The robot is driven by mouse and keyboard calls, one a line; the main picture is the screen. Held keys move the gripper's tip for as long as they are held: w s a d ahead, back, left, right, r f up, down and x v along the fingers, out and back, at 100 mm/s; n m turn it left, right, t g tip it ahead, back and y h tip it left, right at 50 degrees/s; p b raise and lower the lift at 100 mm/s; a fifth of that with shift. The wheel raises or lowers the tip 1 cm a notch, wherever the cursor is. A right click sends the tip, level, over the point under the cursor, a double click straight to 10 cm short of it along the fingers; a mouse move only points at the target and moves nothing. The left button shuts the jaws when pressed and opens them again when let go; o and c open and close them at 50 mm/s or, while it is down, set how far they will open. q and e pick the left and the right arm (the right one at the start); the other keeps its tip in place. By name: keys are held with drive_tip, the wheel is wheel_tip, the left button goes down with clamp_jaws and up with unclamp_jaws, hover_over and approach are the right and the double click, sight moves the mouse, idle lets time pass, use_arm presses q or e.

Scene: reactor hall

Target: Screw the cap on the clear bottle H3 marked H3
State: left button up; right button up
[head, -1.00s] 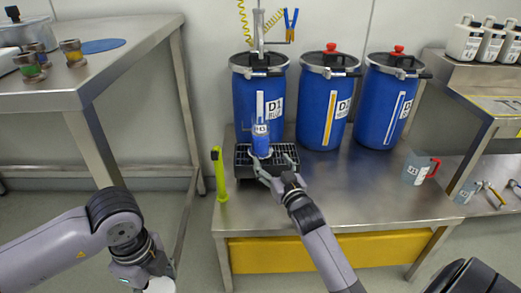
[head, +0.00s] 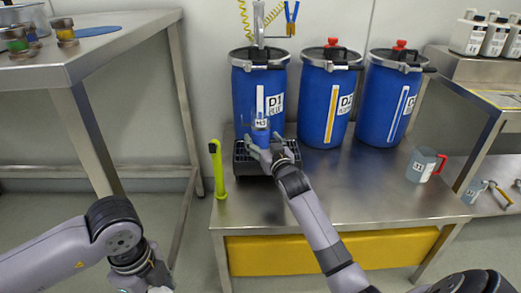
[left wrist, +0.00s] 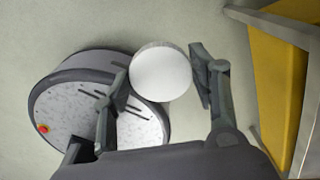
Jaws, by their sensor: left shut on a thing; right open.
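The clear bottle H3 (head: 261,126), with an H3 label and blue contents, stands upright on a black grated tray (head: 241,165) in front of drum D1. No cap shows on its top. My right gripper (head: 262,153) is open at the bottle's lower part; whether both fingers touch it, I cannot tell. My left gripper (left wrist: 161,82) is shut on a round white cap (left wrist: 160,70) in the left wrist view. In the head view, the left gripper is low at the bottom edge, well left of and below the bottle.
Blue drums D1 (head: 244,98), D2 (head: 318,110) and D3 (head: 384,105) stand along the bench's back. A yellow-green upright tool (head: 218,170) is at the bench's left edge. A jug with a red handle (head: 421,165) stands right. The bench's middle (head: 350,185) is clear.

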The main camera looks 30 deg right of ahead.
drive_tip(key=shift+x, duration=1.05)
drive_tip(key=shift+c, duration=0.4)
drive_tip(key=c, duration=1.5)
